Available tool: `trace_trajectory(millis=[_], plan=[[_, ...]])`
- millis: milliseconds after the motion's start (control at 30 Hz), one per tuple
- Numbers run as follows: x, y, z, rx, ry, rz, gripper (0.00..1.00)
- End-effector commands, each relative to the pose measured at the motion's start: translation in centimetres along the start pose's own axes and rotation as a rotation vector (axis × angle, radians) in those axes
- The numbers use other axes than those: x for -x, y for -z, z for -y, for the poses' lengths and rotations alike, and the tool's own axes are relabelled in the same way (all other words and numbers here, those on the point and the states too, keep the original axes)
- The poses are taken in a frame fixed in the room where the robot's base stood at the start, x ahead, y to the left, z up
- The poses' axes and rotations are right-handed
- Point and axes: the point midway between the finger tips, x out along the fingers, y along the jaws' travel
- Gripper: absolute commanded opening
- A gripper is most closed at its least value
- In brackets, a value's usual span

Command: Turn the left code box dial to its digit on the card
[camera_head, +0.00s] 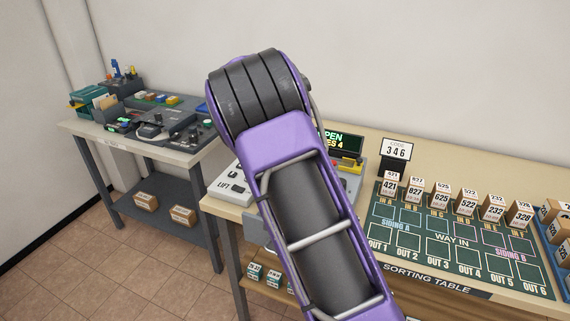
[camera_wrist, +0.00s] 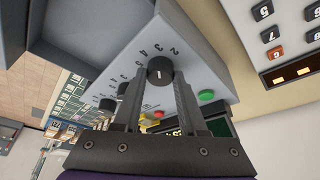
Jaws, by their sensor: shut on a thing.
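In the wrist view, my gripper (camera_wrist: 160,80) has its two fingers on either side of a round black dial (camera_wrist: 160,68) and is shut on it. The dial has a pale pointer mark, and small digits are printed on the grey code box (camera_wrist: 190,55) around it; the digit it points to is hard to read. Another dark dial (camera_wrist: 107,104) shows farther along the box. My arm hides the gripper and most of the code box there.
A green button (camera_wrist: 207,97) sits close to the right finger. A keypad unit with lit orange windows (camera_wrist: 290,76) is at the upper right of the wrist view. The sorting table (camera_head: 460,286) carries several small boxes. A side table (camera_head: 90,130) stands at the left.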

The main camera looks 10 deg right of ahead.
Motion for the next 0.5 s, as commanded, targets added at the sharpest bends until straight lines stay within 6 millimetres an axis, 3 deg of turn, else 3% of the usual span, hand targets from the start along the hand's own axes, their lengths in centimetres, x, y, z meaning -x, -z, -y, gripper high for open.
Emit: trace_trajectory(millis=[200,233,367,500], plan=[[-0.17,-0.18,-0.11,0.002,-0.004,0.002,0.00],[-0.17,-0.18,-0.11,0.002,-0.004,0.002,0.45],[-0.13,-0.14,-0.07,0.002,-0.003,0.002,0.68],[-0.08,-0.09,-0.04,0.002,-0.002,0.001,0.71]])
